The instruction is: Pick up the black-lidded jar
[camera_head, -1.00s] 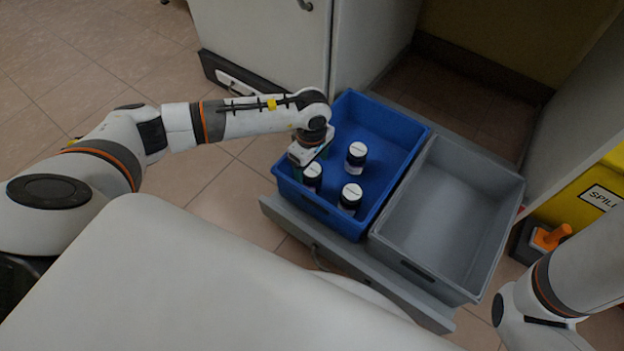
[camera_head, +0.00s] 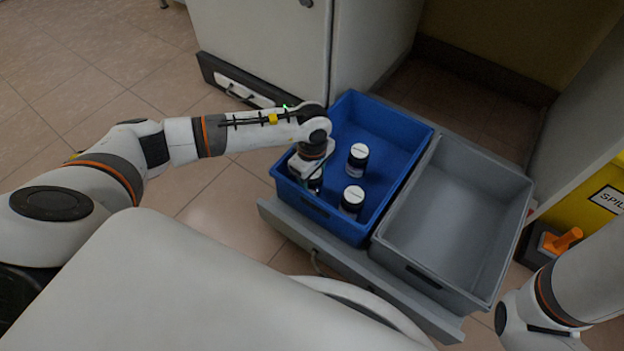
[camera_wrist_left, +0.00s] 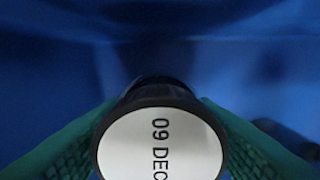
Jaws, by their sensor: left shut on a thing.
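My left gripper (camera_wrist_left: 160,140) is shut on a black-lidded jar (camera_wrist_left: 160,147) in the left wrist view. My right gripper is out of view.
An empty grey bin (camera_head: 455,215) stands right of the blue bin in the same grey drawer. A yellow spill box (camera_head: 597,195) and an orange-handled item (camera_head: 563,240) are at the right. A cabinet (camera_head: 260,45) stands behind. The blue bin's rear is clear.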

